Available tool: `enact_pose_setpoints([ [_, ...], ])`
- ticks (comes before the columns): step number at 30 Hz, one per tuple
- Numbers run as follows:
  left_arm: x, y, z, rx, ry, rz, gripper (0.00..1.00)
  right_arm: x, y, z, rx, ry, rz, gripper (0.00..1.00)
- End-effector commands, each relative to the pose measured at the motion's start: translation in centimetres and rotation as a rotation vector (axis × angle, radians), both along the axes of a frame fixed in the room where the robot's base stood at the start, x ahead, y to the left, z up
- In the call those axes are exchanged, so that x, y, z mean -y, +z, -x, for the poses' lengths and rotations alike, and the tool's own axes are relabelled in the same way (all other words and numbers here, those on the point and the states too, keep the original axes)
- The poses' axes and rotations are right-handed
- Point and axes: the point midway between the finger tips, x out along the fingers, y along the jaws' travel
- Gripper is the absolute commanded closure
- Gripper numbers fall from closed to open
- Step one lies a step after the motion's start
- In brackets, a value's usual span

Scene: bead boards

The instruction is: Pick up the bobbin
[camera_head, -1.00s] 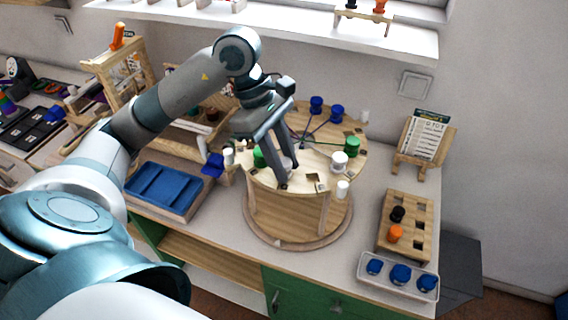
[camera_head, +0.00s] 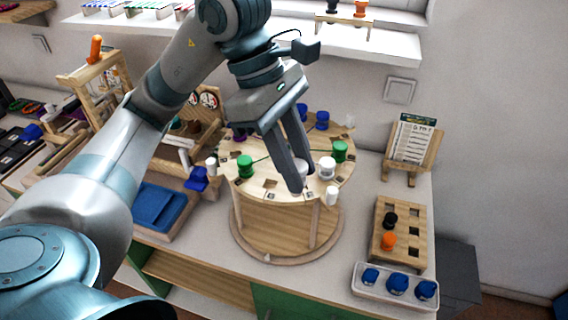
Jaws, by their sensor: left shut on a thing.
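My left gripper (camera_head: 302,179) reaches down over the near side of the round wooden bead board (camera_head: 273,187). It is shut on a white bobbin (camera_head: 302,168), which is mostly hidden between the fingers; whether its underside touches the board I cannot tell. Another white bobbin (camera_head: 327,168) stands just right of the fingers. A green bobbin (camera_head: 245,166) is to the left and a second green bobbin (camera_head: 340,151) to the right. Blue bobbins (camera_head: 322,120) stand at the back and a purple bobbin (camera_head: 239,134) at the back left. My right gripper is out of view.
A white peg (camera_head: 332,195) is at the board's front right edge. A blue tray (camera_head: 157,207) lies to the left. A holed wooden block (camera_head: 400,261) and a white tray (camera_head: 364,292) of blue pieces are at the front right. A card stand (camera_head: 413,150) stands behind them.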

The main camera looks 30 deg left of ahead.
Motion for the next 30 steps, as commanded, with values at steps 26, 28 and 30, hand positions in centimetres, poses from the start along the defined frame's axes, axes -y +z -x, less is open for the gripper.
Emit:
enact_pose_setpoints([
  [26,2.0,1.3,1.1,-0.001,0.000,0.000,0.97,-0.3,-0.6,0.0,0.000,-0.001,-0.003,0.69],
  [28,2.0,1.3,1.0,-0.001,-0.003,0.000,0.97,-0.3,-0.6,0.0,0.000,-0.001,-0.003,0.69],
  [30,2.0,1.2,1.0,-0.002,-0.009,0.000,0.97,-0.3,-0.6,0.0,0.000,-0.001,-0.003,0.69],
])
